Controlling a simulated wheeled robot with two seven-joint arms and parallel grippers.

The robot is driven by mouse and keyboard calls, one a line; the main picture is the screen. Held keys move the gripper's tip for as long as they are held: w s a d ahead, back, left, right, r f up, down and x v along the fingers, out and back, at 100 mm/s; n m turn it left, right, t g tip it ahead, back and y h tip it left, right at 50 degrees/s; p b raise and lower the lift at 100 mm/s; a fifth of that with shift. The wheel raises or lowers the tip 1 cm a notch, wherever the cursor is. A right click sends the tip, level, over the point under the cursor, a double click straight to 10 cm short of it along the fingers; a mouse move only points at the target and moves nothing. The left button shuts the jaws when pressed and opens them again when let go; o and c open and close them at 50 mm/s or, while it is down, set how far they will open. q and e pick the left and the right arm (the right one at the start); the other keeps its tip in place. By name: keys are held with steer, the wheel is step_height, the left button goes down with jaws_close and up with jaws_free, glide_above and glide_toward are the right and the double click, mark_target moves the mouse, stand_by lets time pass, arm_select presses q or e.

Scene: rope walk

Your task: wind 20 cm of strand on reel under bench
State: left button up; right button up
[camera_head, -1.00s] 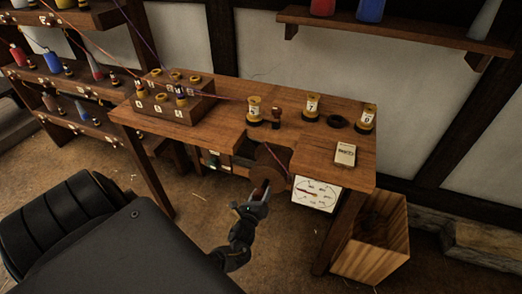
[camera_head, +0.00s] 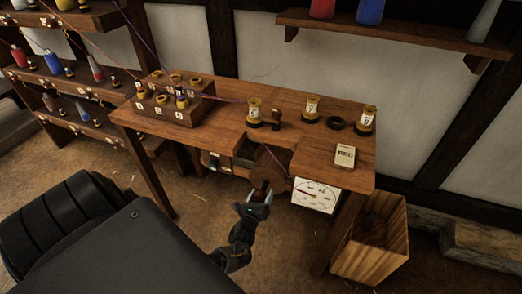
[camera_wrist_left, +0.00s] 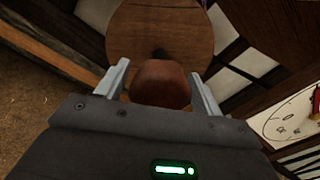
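The reel (camera_head: 271,164) is a round wooden disc under the front edge of the bench (camera_head: 230,136); it also fills the top of the left wrist view (camera_wrist_left: 175,28). A reddish-brown handle (camera_wrist_left: 161,84) stands out from it. My left gripper (camera_head: 256,203) is at this handle. In the left wrist view its two fingers stand either side of the handle, with a narrow gap at the left finger; it looks open around it. A thin reddish strand (camera_head: 277,162) runs down at the reel. A white dial (camera_head: 315,195) hangs right of the reel. My right gripper is out of view.
Numbered spools (camera_head: 254,113) and a small card box (camera_head: 345,156) stand on the bench, with a stepped bobbin block (camera_head: 180,112) at left. A wooden bin (camera_head: 372,240) stands at the bench's right leg. Open floor lies in front.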

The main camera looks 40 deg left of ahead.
arm_select(q)
steer(key=shift+o, duration=0.2)
steer(key=shift+s, duration=0.15)
steer(key=v, duration=1)
steer(key=shift+s+d+p, duration=0.2)
steer(key=shift+s+p, duration=0.05)
steer(key=shift+p, duration=0.1)
